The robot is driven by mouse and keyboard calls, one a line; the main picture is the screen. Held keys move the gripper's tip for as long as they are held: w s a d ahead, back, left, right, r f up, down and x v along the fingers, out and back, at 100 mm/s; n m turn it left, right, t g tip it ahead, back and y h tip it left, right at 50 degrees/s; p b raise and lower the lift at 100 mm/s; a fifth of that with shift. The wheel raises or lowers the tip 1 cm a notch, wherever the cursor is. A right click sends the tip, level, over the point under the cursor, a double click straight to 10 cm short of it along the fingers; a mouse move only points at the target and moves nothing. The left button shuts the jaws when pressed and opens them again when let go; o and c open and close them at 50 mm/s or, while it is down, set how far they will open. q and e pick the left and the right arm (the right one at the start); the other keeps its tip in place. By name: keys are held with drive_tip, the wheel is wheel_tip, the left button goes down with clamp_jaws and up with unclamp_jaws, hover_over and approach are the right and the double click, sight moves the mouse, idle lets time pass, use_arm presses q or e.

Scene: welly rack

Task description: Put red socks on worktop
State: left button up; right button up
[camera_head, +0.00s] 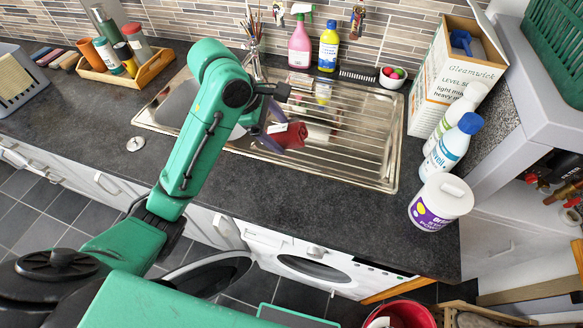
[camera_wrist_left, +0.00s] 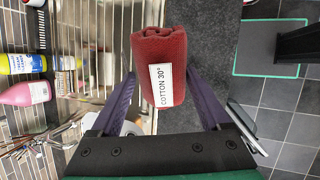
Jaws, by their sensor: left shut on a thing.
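The red socks (camera_head: 291,136) are a dark red rolled bundle with a white label. In the left wrist view the socks (camera_wrist_left: 172,48) sit between two purple fingers, and the label reads "COTTON 30°". My left gripper (camera_head: 273,127) is shut on the socks and holds them over the sink's metal drainer, near its front edge. The dark grey worktop (camera_head: 330,212) runs in front of the sink and to both sides. My right gripper is in neither view.
The steel sink and drainer (camera_head: 352,150) lie under the gripper. White bottles, a purple-labelled tub (camera_head: 440,202) and a cardboard box (camera_head: 447,75) crowd the right end. A wooden tray (camera_head: 150,70) holds containers at left. The front worktop strip is mostly clear.

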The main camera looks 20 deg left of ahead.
use_arm(q)
drive_tip(key=s+f, duration=0.1)
drive_tip(key=f, duration=0.5)
drive_tip(key=f+p, duration=0.1)
drive_tip(key=f, duration=0.5)
drive_tip(key=s+f+p, duration=0.1)
drive_tip(key=f, duration=0.5)
drive_tip(key=shift+s, duration=0.3)
drive_tip(key=shift+s+a+f, duration=0.1)
drive_tip(key=shift+s+f, duration=0.1)
drive_tip(key=shift+s, duration=0.1)
drive_tip(key=shift+f, duration=0.1)
drive_tip(key=o, duration=1.2)
drive_tip(key=shift+w+f, duration=0.1)
drive_tip(key=shift+w, duration=0.15)
drive_tip(key=shift+s+a+r, duration=0.15)
drive_tip(key=shift+s+r, duration=0.1)
drive_tip(key=shift+r, duration=0.35)
drive_tip(key=b+v, duration=0.1)
drive_tip(key=v, duration=1)
drive_tip(key=shift+s, duration=0.1)
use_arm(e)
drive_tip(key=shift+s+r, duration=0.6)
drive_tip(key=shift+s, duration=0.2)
